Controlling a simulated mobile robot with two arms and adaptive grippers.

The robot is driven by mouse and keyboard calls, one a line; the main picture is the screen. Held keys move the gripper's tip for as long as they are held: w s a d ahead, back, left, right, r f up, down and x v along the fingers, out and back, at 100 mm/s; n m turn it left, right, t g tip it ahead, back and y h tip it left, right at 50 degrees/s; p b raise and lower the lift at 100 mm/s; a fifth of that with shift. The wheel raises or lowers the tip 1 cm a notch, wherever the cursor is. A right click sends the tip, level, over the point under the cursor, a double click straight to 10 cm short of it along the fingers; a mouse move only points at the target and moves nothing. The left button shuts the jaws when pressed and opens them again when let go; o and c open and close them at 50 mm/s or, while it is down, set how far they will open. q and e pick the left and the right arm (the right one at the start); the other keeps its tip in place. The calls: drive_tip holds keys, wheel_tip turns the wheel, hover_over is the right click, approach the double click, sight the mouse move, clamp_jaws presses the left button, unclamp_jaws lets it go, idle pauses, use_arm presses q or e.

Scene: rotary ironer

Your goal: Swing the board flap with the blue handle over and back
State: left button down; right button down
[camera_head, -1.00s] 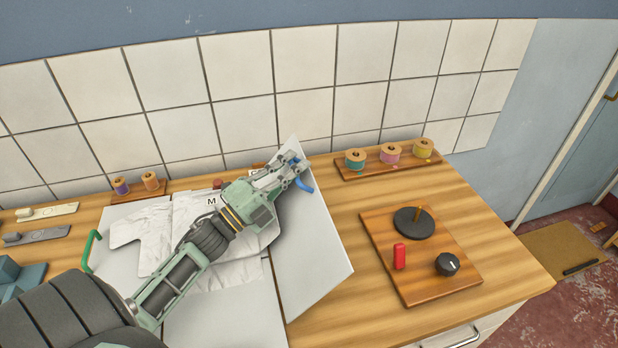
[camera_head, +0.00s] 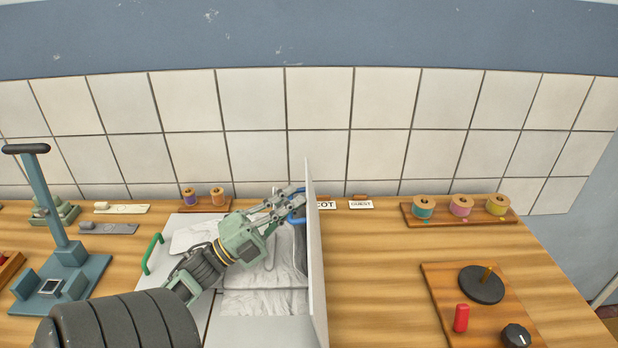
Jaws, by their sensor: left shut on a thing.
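The board flap (camera_head: 317,262) stands nearly upright, seen almost edge-on, at the right side of the folding board. Its blue handle (camera_head: 297,219) is on the flap's left face near the top. My left gripper (camera_head: 293,203) is shut on the blue handle. A white garment (camera_head: 262,302) lies on the board, partly hidden by my left arm. A green handle (camera_head: 152,254) sits on the board's left flap (camera_head: 162,275), which lies flat. My right gripper is not in view.
Right of the flap the wooden counter (camera_head: 375,275) is bare. Beyond it are a board with a dark disc (camera_head: 482,286), a red block (camera_head: 461,318) and a knob (camera_head: 515,335). A spool rack (camera_head: 460,217) and small label cards (camera_head: 361,204) stand behind. A blue-grey press (camera_head: 68,252) stands left.

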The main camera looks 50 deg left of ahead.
use_arm(q)
drive_tip(key=shift+s+a+f, duration=0.65)
drive_tip(key=shift+s+a, duration=0.1)
drive_tip(key=shift+s, duration=0.05)
drive_tip(key=shift+f, duration=0.2)
drive_tip(key=c, duration=2.2)
unclamp_jaws()
drive_tip(key=shift+s, duration=0.1)
drive_tip(key=shift+o, duration=0.2)
drive_tip(key=shift+s+a, duration=0.1)
drive_tip(key=shift+a, duration=0.05)
drive_tip(key=shift+r, duration=0.1)
drive_tip(key=s+a, duration=0.3)
drive_tip(key=s, duration=0.9)
drive_tip(key=shift+s+a+f, duration=0.3)
drive_tip(key=shift+a, duration=0.1)
